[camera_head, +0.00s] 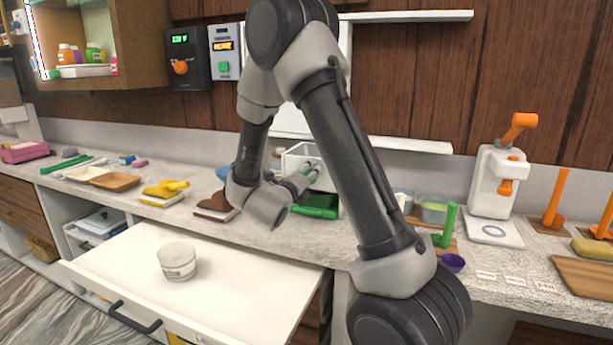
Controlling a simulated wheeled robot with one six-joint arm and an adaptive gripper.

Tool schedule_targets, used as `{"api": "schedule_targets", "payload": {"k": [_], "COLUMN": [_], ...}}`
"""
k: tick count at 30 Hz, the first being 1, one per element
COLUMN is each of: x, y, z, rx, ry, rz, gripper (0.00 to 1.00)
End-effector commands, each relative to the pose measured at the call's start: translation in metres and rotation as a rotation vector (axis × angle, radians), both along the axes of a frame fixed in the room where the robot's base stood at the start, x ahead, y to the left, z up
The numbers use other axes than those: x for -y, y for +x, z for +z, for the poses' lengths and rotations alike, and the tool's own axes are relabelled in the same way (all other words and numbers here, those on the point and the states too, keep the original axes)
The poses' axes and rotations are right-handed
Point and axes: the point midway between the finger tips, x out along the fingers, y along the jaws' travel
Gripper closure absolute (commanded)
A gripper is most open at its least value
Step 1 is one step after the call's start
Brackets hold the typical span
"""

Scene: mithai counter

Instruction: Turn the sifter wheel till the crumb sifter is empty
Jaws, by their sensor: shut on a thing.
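The crumb sifter (294,157) looks like a white box at the back of the counter, behind my gripper and partly hidden by my arm. A green tray (318,207) sits below it. My gripper (312,171) is at the front of the white box, with its fingers closed on a small part there that I take to be the sifter wheel. The wheel itself is mostly hidden by the fingers. I cannot see inside the sifter, so its crumb level does not show.
An open drawer (110,262) holds a white tub (177,261) in front of the counter. A yellow scoop (166,188) and brown block (214,207) lie left of my gripper. A white press (494,185), green-handled tool (447,226) and purple cup (452,263) stand right.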

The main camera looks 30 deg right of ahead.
Motion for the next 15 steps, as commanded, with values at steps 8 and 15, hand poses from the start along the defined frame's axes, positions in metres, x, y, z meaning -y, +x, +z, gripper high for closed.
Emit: {"api": "schedule_targets", "payload": {"k": [8, 15], "x": [0.0002, 0.0001], "y": [-0.0013, -0.0008], "z": [-0.002, -0.0014], "rx": [-0.005, -0.004], "ry": [0.002, 0.001], "rz": [-0.001, -0.001], "gripper": [0.72, 0.26]}}
